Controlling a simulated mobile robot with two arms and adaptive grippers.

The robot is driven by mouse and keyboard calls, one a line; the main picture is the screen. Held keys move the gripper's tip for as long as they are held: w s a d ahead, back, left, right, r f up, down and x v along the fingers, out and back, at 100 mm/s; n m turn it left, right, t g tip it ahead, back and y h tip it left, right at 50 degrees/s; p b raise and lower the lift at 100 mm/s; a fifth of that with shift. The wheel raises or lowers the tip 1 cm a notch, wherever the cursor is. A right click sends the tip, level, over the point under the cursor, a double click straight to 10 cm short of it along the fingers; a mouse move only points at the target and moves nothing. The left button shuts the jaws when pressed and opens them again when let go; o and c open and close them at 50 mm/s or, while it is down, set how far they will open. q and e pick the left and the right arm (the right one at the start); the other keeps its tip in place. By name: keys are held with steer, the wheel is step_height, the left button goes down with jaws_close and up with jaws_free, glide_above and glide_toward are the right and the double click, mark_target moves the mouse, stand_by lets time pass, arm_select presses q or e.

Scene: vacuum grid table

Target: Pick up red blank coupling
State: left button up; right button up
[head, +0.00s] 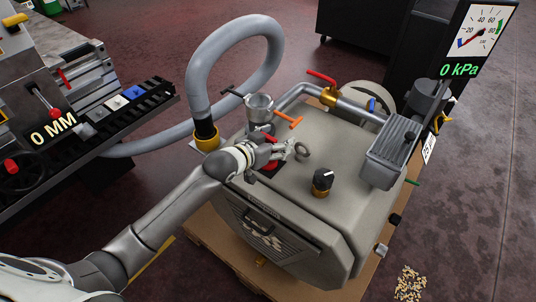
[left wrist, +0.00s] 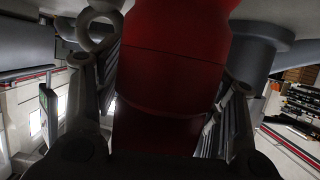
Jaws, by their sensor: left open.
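The red blank coupling (left wrist: 172,70) fills the middle of the left wrist view as a large red cylinder, between the two fingers of my left gripper (left wrist: 165,125). The gripper is open around it, and I cannot tell whether either finger touches it. In the head view my left gripper (head: 287,150) is over the top of the grey vacuum machine (head: 350,150). Some red (head: 270,165) shows just below the gripper there; the rest is hidden by the hand. My right gripper is not in view.
A metal cup-like fitting (head: 259,108) and an orange handle (head: 290,120) stand close behind my gripper. A metal ring (head: 302,149) and a black knob (head: 322,182) are to its right. A thick grey hose (head: 197,90) arches at the left. A gauge (head: 482,38) reads 0 kPa.

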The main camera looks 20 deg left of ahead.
arm_select(q)
steer(key=c, duration=1.1)
steer(key=shift+r, duration=0.2)
